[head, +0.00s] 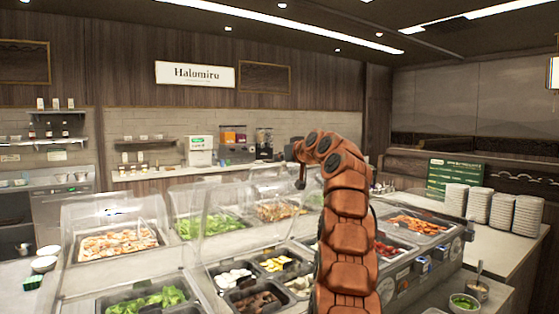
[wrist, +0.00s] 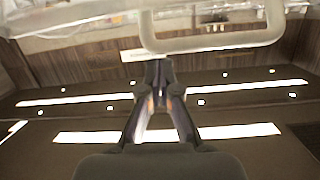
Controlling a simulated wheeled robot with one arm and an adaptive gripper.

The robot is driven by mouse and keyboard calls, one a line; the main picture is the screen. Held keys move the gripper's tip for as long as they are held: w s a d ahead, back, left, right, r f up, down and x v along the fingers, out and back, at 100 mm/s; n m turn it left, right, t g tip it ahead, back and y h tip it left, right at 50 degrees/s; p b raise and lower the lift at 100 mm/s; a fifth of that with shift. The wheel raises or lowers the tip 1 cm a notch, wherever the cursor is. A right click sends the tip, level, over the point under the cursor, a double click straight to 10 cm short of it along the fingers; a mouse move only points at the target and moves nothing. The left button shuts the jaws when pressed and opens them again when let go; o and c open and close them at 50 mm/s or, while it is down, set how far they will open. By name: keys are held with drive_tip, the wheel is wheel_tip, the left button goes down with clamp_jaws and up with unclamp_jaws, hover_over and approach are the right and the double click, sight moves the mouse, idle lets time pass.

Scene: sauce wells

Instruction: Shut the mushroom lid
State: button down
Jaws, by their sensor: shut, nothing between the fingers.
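My gripper (head: 300,182) is at the end of my raised arm, above the back wells in the head view. In the wrist view, its fingers (wrist: 158,72) meet at their tips with nothing between them. A pale, rounded handle-like bar (wrist: 215,42) crosses just beyond the fingertips; I cannot tell if they touch. Clear lids stand raised over the left well (head: 112,243), the green-leaf well (head: 212,226) and the brownish well (head: 280,210). I cannot tell for certain which well holds the mushrooms, and my arm hides part of the counter.
A front row holds small pans of white, yellow and dark food, with lettuce (head: 147,300) at left. A carrot well (head: 418,224) lies right of my arm. White plate stacks (head: 490,207) stand at the right. The air above the counter's left half is mostly clear.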

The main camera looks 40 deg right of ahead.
drive_tip(key=shift+s+a+f+b, duration=0.1)
drive_tip(key=shift+s+f+b, duration=0.1)
drive_tip(key=shift+f+b, duration=0.2)
drive_tip(key=shift+s+f, duration=0.1)
